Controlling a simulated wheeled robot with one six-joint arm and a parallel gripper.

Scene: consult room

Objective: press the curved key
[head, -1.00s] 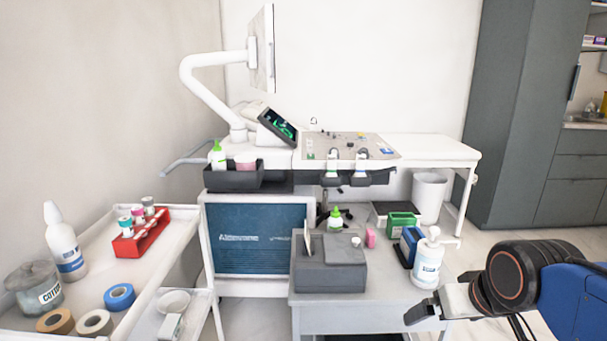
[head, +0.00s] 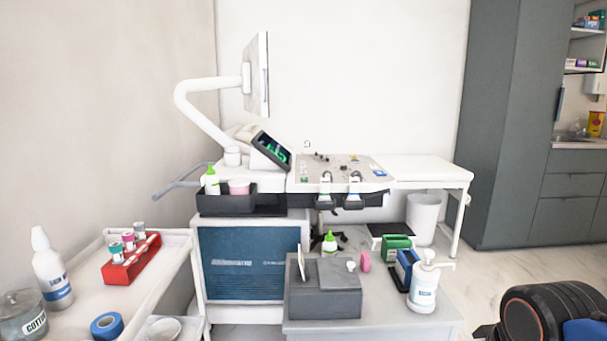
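The control panel (head: 345,168) of an ultrasound machine stands ahead of me, near the middle of the view. Small dark, yellow, green and blue keys or knobs dot its grey top. They are too small for me to tell which one is the curved key. A tilted touchscreen (head: 271,150) with green graphics sits at the panel's left. Of my arm, only a dark joint and some blue show at the bottom right corner, well short of the panel. My gripper is out of the frame.
A grey side table (head: 438,323) stands in front, with a grey box (head: 325,290) and a pump bottle (head: 424,285). A white trolley (head: 90,268) with a red tube rack (head: 131,261) is at left. Two probes hang at the panel's front edge. Floor is clear at right.

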